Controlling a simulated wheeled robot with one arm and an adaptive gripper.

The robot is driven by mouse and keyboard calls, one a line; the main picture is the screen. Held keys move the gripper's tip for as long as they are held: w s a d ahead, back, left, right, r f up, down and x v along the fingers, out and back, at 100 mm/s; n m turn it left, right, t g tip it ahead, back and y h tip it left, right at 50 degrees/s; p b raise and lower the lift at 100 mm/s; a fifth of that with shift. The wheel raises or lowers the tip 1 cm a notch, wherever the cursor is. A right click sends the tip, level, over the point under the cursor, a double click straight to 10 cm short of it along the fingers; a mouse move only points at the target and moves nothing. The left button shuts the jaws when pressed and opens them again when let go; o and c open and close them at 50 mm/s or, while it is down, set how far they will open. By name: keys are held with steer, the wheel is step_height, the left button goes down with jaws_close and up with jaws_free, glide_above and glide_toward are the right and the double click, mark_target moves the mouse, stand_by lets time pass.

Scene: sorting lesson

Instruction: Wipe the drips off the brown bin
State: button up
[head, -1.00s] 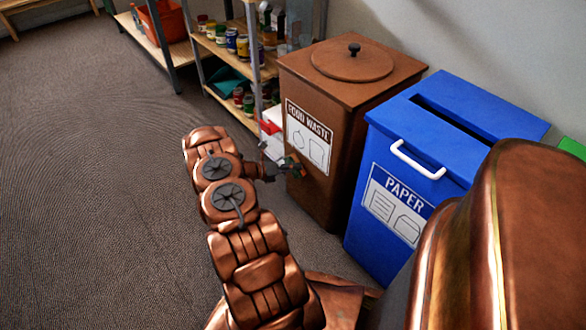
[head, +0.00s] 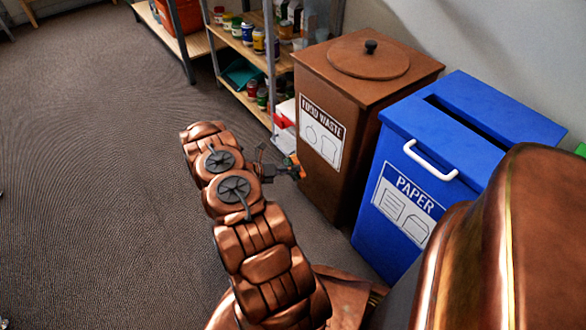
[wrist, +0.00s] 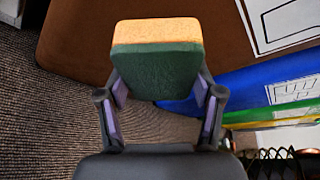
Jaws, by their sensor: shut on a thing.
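The brown bin (head: 322,185) with a "FOOD WASTE" label and a round knobbed lid stands right of my arm in the head view. It also fills the top of the wrist view (wrist: 85,45). My gripper (head: 270,168) is shut on a sponge (head: 294,166), which has a green side and an orange side. In the wrist view the sponge (wrist: 157,72) sits squarely between the fingers, in front of the bin's brown side. I cannot tell whether it touches the bin. I cannot make out any drips on the visible brown surfaces.
A blue paper bin (head: 400,165) with a white handle stands close to the right of the brown bin. A shelf (head: 240,50) with jars and boxes stands behind, left of the brown bin. The carpet (head: 90,150) on the left is clear.

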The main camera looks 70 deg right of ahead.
steer(key=shift+w+a, duration=0.4)
steer(key=shift+a, duration=0.25)
steer(key=shift+w+a, duration=0.35)
steer(key=shift+a, duration=0.3)
